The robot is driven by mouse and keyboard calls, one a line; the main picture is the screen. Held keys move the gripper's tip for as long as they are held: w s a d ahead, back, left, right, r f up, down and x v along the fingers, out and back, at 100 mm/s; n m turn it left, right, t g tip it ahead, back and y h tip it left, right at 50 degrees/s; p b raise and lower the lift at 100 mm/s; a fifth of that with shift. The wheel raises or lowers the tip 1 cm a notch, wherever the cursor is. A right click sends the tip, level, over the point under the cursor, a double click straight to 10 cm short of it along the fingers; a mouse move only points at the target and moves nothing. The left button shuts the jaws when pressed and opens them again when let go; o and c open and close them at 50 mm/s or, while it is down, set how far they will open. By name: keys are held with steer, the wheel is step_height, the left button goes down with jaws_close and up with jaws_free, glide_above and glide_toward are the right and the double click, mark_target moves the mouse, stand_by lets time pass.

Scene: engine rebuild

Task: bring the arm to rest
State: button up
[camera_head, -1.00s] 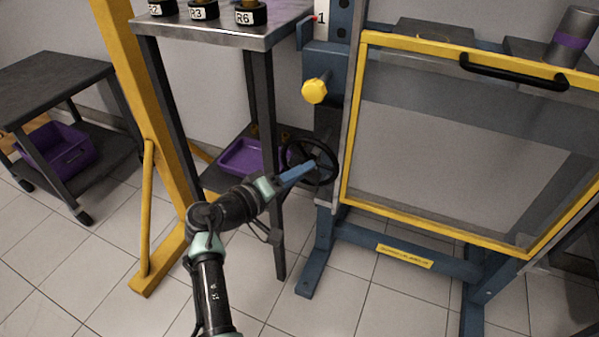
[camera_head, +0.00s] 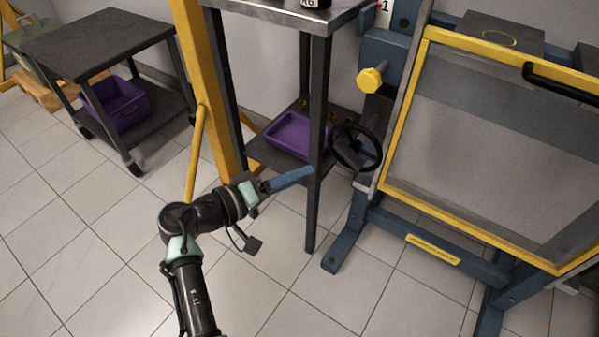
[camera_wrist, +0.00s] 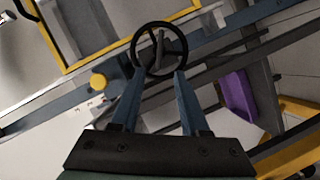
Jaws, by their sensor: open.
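My arm reaches up from the bottom of the head view and bends to the right. My gripper (camera_head: 308,172) is at its end, in front of a leg of the tall metal stand (camera_head: 313,215). In the wrist view my gripper (camera_wrist: 155,85) shows two blue fingers spread apart with nothing between them. A black handwheel (camera_head: 356,148) is to the right of the fingertips in the head view, with a gap between. In the wrist view the handwheel (camera_wrist: 160,27) is beyond the fingertips.
A blue frame with a yellow-edged clear guard (camera_head: 480,140) stands at the right, with a yellow knob (camera_head: 371,78). A yellow post (camera_head: 205,95) and a dark cart (camera_head: 100,45) stand at the left. A purple tray (camera_head: 290,135) sits on a low shelf. Tiled floor is clear at lower left.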

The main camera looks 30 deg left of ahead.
stand_by(0.3)
steer(key=w+d+r+m+y, duration=0.2)
steer(key=w+d+r, duration=0.15)
steer(key=r, duration=0.25)
steer(key=w+d+r+m+y, duration=0.1)
steer(key=w+d+r, duration=0.1)
steer(key=w+r, duration=0.3)
steer(key=s+d+r+m+t+y, duration=0.15)
steer(key=d+r, duration=0.25)
steer(key=r, duration=0.5)
steer(key=d+r+m+t+y, duration=0.1)
steer(key=d+r+m+t, duration=0.2)
steer(key=r, duration=0.6)
steer(key=s+d+r+t, duration=0.4)
steer(key=s+d+r, duration=0.2)
steer(key=s+r, duration=0.45)
steer(key=s+d+r+t, duration=0.5)
steer(key=s+d+r, duration=0.15)
steer(key=r, duration=0.65)
step_height(320, 180, up, 32)
steer(key=a+p, duration=0.1)
steer(key=p, duration=3.2)
steer(key=shift+w+g+p, duration=0.3)
steer(key=shift+g, duration=0.05)
